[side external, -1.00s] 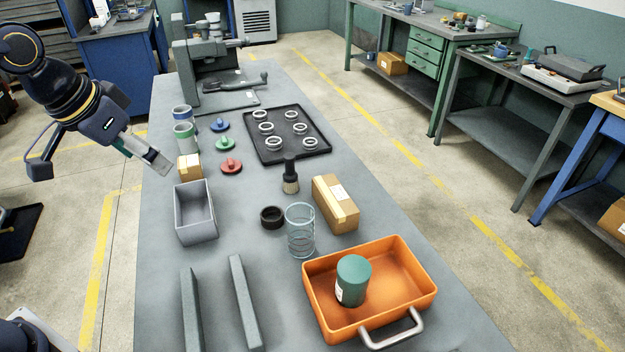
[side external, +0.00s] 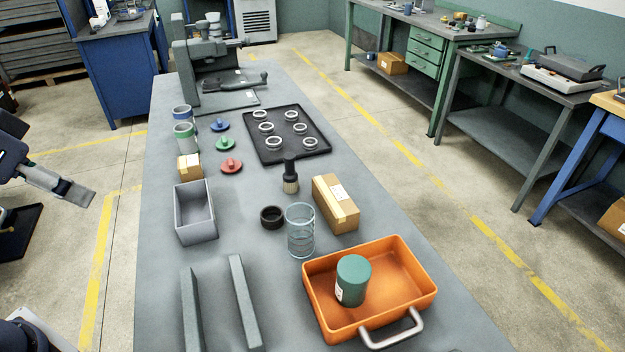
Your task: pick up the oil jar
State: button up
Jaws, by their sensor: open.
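A dark green cylindrical jar (side external: 352,281) with a pale label stands upright in the orange tray (side external: 420,292) at the front right of the bench. I take it for the oil jar, though its label is too small to read. My gripper (side external: 83,196) is at the far left of the picture, off the bench and well away from the green jar. It is open, with nothing seen between its fingers.
Between my gripper and the orange tray are a grey open bin (side external: 196,222), two grey bars (side external: 245,302), a black ring (side external: 272,217) and a clear cylinder (side external: 300,232). A cardboard box (side external: 336,203) and a brush (side external: 290,175) stand behind. A metal handle (side external: 400,332) sticks out from the tray's front.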

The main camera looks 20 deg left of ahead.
jog(key=shift+o, duration=0.3)
jog(key=shift+w, duration=0.1)
dwell(0.4)
jog(key=w+r+t, duration=0.2)
jog(key=w+r, duration=0.2)
jog(key=m+g+h, duration=0.2)
jog(key=m+g, duration=0.2)
jog(key=m, duration=0.1)
send_over(304, 228)
jog(key=s+a, duration=0.2)
jog(key=a, duration=0.3)
notch_tip(304, 228, down, 15)
jog(key=x, duration=0.9)
jog(key=shift+w+d+f, duration=0.1)
jog(key=shift+d, duration=0.05)
jog(key=shift+t, duration=0.3)
jog(key=x, duration=0.6)
jog(key=shift+d+f, duration=0.25)
jog(key=shift+d, duration=0.05)
